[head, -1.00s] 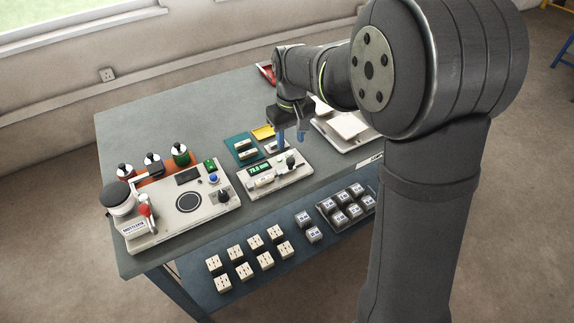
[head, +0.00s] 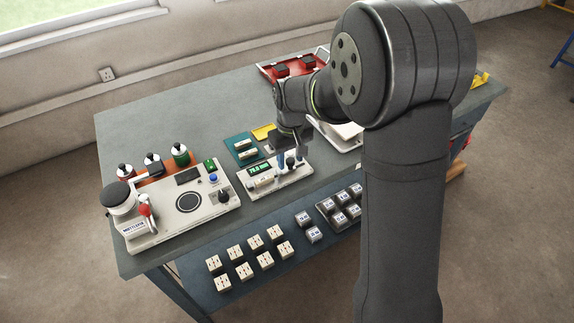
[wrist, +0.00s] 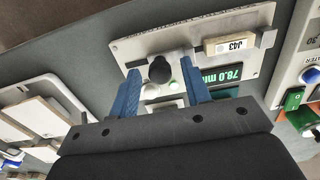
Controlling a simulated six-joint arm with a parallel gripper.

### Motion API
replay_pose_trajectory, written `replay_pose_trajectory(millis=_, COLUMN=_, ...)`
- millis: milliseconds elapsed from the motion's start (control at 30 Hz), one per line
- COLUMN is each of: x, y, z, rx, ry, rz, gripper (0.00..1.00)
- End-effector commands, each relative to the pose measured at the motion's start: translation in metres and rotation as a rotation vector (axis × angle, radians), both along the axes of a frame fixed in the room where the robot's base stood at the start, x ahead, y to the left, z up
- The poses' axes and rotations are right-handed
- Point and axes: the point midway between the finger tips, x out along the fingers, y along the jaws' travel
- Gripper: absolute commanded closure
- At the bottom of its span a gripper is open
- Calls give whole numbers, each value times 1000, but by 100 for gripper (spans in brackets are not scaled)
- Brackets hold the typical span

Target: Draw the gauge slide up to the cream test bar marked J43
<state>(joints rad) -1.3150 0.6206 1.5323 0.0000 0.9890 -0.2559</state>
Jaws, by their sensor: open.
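The gauge (head: 258,182) is a pale plate on the bench with a green digital display (head: 260,169), which reads 78.0 mm in the wrist view. The cream test bar marked J43 (wrist: 229,43) lies on the plate at one end, by a grey stop. The gauge slide with its black knob (wrist: 160,69) stands on the plate apart from the bar. My gripper (wrist: 162,85) is open, with its blue fingers on either side of the knob in the wrist view. I cannot tell whether the fingers touch it. In the head view my gripper (head: 287,158) is over the gauge's right part.
A tester (head: 188,201) with a round plate stands left of the gauge. A teal mat (head: 240,147) with cream bars lies behind it. A red tray (head: 268,72) is at the back. White tiles (wrist: 34,113) lie beside the gauge in the wrist view.

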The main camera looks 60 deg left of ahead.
Motion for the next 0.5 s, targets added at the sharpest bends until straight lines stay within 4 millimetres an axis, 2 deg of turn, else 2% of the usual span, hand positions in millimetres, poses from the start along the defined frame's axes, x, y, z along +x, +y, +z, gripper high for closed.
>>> replay_pose_trajectory(millis=33, x=0, y=0, z=0, rx=0, ry=0, rz=0, gripper=58)
replay_pose_trajectory(millis=200, x=0, y=0, z=0, rx=0, ry=0, rz=0, gripper=92)
replay_pose_trajectory(millis=500, x=0, y=0, z=0, rx=1, ry=0, rz=0, gripper=93)
